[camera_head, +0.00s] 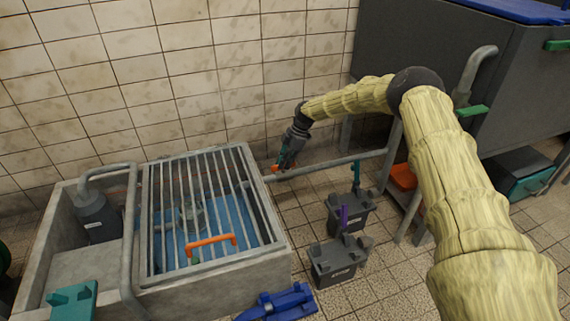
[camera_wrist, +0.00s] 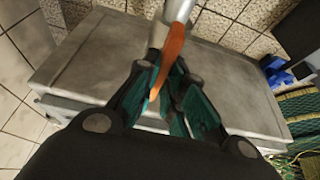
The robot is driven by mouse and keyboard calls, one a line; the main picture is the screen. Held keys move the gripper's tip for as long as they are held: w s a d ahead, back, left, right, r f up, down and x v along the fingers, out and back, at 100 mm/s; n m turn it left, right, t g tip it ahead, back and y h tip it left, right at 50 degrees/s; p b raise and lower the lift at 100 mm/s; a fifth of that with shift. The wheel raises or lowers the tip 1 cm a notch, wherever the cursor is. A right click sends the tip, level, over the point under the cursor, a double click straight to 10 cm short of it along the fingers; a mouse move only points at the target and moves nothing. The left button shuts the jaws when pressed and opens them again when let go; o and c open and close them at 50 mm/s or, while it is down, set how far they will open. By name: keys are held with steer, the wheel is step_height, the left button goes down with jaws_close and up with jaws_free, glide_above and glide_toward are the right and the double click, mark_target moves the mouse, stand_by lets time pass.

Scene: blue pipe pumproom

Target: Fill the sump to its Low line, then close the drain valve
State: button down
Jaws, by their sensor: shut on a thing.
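The concrete sump (camera_head: 215,276) stands at the left in the head view. Blue water (camera_head: 225,215) shows through the bars of its metal grate (camera_head: 248,170); I cannot make out a level line. A grey pipe (camera_head: 325,166) runs right from the sump's far right corner. An orange valve lever (camera_wrist: 174,48) sits on the pipe, and its edge shows in the head view (camera_head: 276,168). My gripper (camera_head: 284,160) is at this lever. In the wrist view my gripper (camera_wrist: 168,90) has its teal pads around the lever and is shut on it. The pads hide part of the lever.
An orange handle (camera_head: 211,241) lies on the grate. A dark pump (camera_head: 97,217) stands in the left compartment. Two dark boxes (camera_head: 341,262) (camera_head: 349,211) and a blue object (camera_head: 279,303) are on the tiled floor right of the sump. A large grey tank (camera_head: 420,65) stands at the right.

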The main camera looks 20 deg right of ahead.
stand_by(0.5)
steer(key=c, duration=1.5)
jaws_free()
steer(key=v, duration=1.2)
steer(key=shift+w, duration=0.1)
